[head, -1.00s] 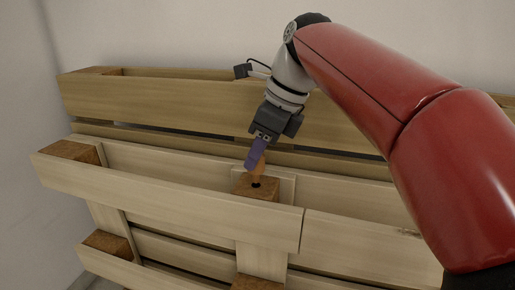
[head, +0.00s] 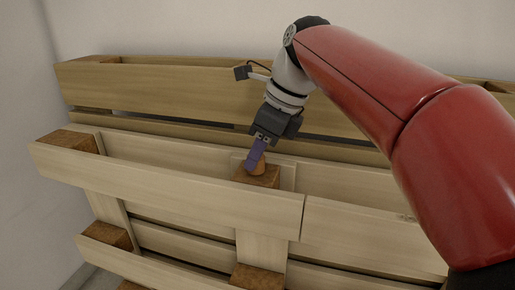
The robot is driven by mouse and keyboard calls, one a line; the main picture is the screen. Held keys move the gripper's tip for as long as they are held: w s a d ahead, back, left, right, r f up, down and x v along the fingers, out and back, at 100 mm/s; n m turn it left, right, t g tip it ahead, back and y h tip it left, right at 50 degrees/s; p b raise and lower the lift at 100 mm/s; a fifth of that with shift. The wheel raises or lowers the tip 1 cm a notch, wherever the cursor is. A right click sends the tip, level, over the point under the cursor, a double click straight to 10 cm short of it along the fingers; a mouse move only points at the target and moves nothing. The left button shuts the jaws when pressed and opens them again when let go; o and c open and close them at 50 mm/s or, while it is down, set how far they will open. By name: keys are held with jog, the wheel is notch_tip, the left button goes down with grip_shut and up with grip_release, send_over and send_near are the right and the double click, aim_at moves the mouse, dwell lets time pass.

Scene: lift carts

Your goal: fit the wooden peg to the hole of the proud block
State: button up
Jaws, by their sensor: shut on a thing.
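The wooden peg (head: 260,164) is an orange-brown piece at the tips of the purple fingers of my gripper (head: 253,160). My gripper is shut on the peg and comes down on it from above, tilted. The proud block (head: 266,180) is the brown wooden block in the middle, standing a little above the slats beside it. The peg's lower end is at the top face of this block. The hole is hidden behind the peg and fingers, so I cannot tell how far the peg is in it.
A pallet-like wooden frame stands on edge, with a front slat (head: 170,185) close before the block and a taller slat (head: 160,93) behind. Another brown block (head: 72,140) sits at the left. Pale walls (head: 150,30) close off the back and left.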

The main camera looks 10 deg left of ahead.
jog(key=shift+f, duration=0.3)
jog(key=o, duration=1)
jog(key=shift+o, duration=0.2)
jog(key=p+v, duration=0.2)
jog(key=v, duration=0.5)
jog(key=shift+r, duration=0.4)
jog(key=shift+d, duration=0.15)
